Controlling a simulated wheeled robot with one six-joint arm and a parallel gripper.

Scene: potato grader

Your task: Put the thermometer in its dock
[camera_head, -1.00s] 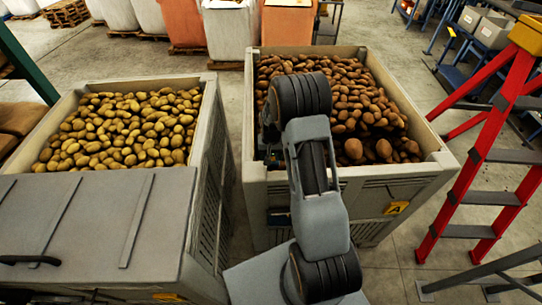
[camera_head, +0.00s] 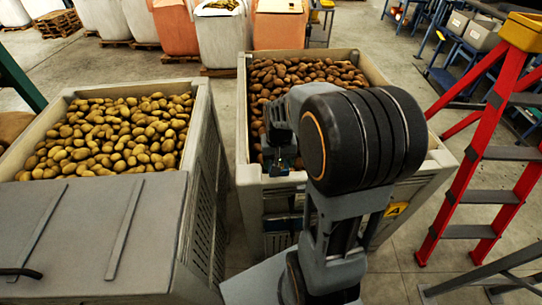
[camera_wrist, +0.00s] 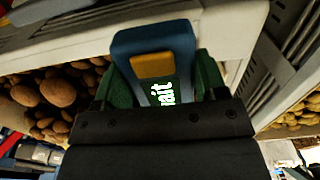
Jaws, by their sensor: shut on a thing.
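The thermometer (camera_wrist: 155,42) has a blue body with an orange-yellow patch and a small lit display, of which the letters "ait" show. My gripper (camera_wrist: 163,84) is shut on it, with a green finger on each side. In the head view my gripper (camera_head: 281,150) is at the near left corner of the crate of brown potatoes (camera_head: 409,190), close to its rim. The thermometer is mostly hidden there. The lower part of the thermometer is hidden by my gripper in the wrist view. I cannot clearly pick out the dock in either view.
A crate of yellowish potatoes (camera_head: 205,125) stands to the left, with a grey lid (camera_head: 90,235) in front. A narrow gap separates the two crates. A red stepladder (camera_head: 480,150) stands on the right. Sacks on pallets line the back. Dark fittings sit on the brown crate's front.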

